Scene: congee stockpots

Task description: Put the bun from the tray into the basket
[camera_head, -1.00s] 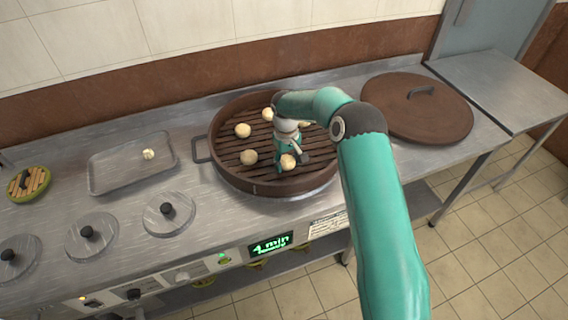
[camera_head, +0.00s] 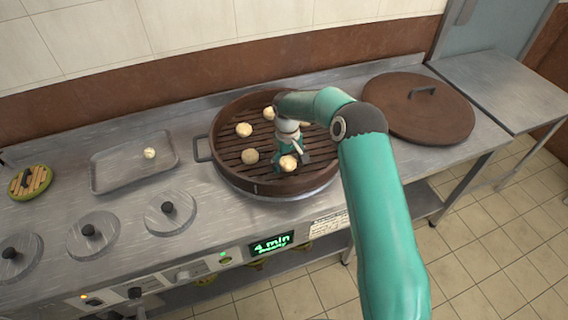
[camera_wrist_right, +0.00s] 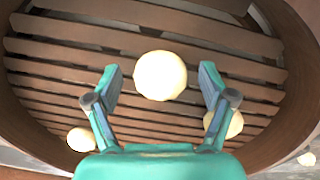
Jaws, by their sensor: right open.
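A pale round bun (camera_head: 149,153) lies on the grey metal tray (camera_head: 112,174) at the left in the head view. The round brown basket (camera_head: 240,180) with a slatted floor stands in the middle and holds several buns. My right gripper (camera_head: 292,161) points down inside the basket near its front. In the right wrist view my right gripper (camera_wrist_right: 160,76) is open, and a bun (camera_wrist_right: 160,76) shows between its fingertips over the slats. No finger visibly touches it there. That bun also shows at the gripper in the head view (camera_head: 288,163). My left gripper does not show.
A brown round lid (camera_head: 415,112) lies right of the basket. Grey lids with black knobs (camera_head: 168,210) line the front left of the counter. A small round slatted item (camera_head: 30,183) sits at the far left. Counter between tray and basket is narrow but clear.

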